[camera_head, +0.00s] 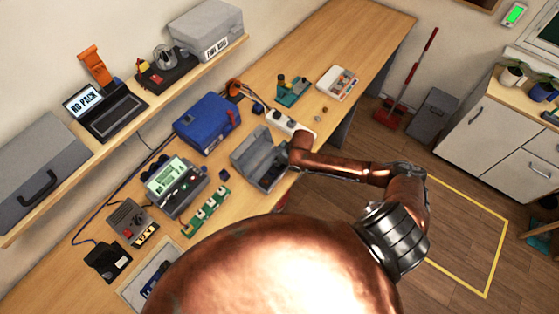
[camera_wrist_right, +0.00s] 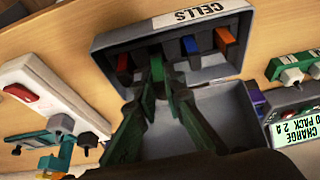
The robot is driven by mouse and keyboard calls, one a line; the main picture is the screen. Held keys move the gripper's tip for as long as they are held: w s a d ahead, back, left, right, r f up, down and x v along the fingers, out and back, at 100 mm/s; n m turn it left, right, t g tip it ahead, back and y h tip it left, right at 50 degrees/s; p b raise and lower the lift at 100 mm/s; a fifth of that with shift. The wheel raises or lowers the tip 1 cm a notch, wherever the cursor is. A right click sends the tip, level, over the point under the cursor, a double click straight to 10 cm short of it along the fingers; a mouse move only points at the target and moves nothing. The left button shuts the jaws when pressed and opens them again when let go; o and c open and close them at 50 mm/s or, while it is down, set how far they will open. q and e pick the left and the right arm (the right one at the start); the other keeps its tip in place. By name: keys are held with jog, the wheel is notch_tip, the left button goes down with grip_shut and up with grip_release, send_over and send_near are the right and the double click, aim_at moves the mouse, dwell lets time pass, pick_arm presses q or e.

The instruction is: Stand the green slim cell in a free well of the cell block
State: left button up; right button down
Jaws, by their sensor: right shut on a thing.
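My right gripper (camera_wrist_right: 160,85) is shut on a slim, dark green thing, which I take to be the green slim cell (camera_wrist_right: 157,70). It is at the open grey case labelled CELLS (camera_wrist_right: 120,42); the fingers hide much of the cell. Orange and blue cells (camera_wrist_right: 190,46) sit along the case's labelled side. In the head view the case (camera_head: 250,148) stands near the bench edge, with my right arm reaching it from the right. A green and white block (camera_head: 205,211) with several positions lies left of the case; I cannot tell whether it is the cell block. My left gripper is out of view.
A charger (camera_head: 172,185) with a lit screen and a blue toolbox (camera_head: 207,124) stand close to the case. A white power strip (camera_head: 290,124) lies behind it.

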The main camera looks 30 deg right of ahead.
jog(key=shift+p, duration=0.45)
dwell(0.7)
jog(key=shift+p, duration=0.45)
jog(key=shift+p, duration=0.4)
dwell(0.3)
jog(key=shift+f+b, duration=0.6)
jog(key=shift+f, duration=1.1)
jog(key=c, duration=1.9)
grip_release()
jog(key=shift+c, duration=0.2)
